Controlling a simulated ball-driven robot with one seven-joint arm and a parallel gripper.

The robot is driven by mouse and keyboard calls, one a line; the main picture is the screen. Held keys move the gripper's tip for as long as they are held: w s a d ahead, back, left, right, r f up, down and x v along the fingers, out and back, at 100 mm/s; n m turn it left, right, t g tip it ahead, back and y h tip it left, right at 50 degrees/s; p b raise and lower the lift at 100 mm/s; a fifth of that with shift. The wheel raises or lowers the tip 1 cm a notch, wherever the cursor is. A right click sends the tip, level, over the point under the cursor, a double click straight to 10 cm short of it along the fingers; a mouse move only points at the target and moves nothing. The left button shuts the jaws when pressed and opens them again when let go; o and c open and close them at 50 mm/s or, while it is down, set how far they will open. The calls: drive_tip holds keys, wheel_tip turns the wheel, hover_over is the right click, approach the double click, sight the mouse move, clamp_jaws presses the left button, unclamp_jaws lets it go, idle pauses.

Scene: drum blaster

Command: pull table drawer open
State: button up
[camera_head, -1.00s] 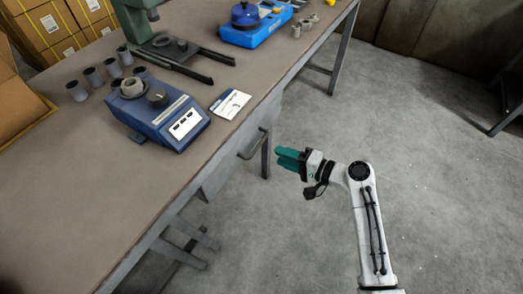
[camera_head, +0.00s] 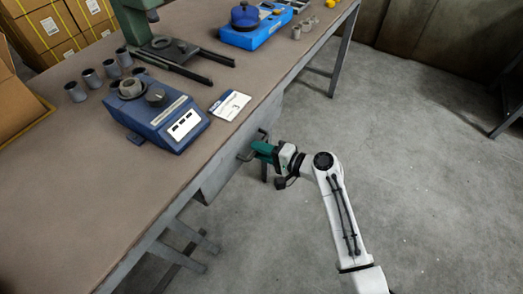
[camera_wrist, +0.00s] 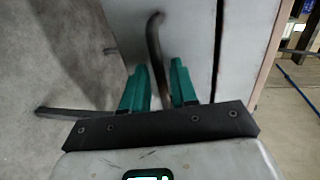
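The table drawer (camera_head: 215,176) is a grey metal front under the table's near edge; it looks closed. Its dark bar handle (camera_head: 244,157) sticks out from the front, and my gripper hides its middle in the head view. My gripper (camera_head: 260,150) has green fingers and is at the handle. In the wrist view the handle (camera_wrist: 154,45) runs down into the gap between the two fingers (camera_wrist: 158,82). The fingers stand apart, with visible room around the bar. I cannot tell whether either finger touches it.
The brown table top (camera_head: 75,185) holds a blue device (camera_head: 160,112), a white card (camera_head: 230,105), several grey cups and a green-based machine (camera_head: 170,45). Table legs (camera_head: 190,236) stand below. The concrete floor (camera_head: 420,180) to the right is clear.

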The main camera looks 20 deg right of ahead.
clamp_jaws()
idle(0.4)
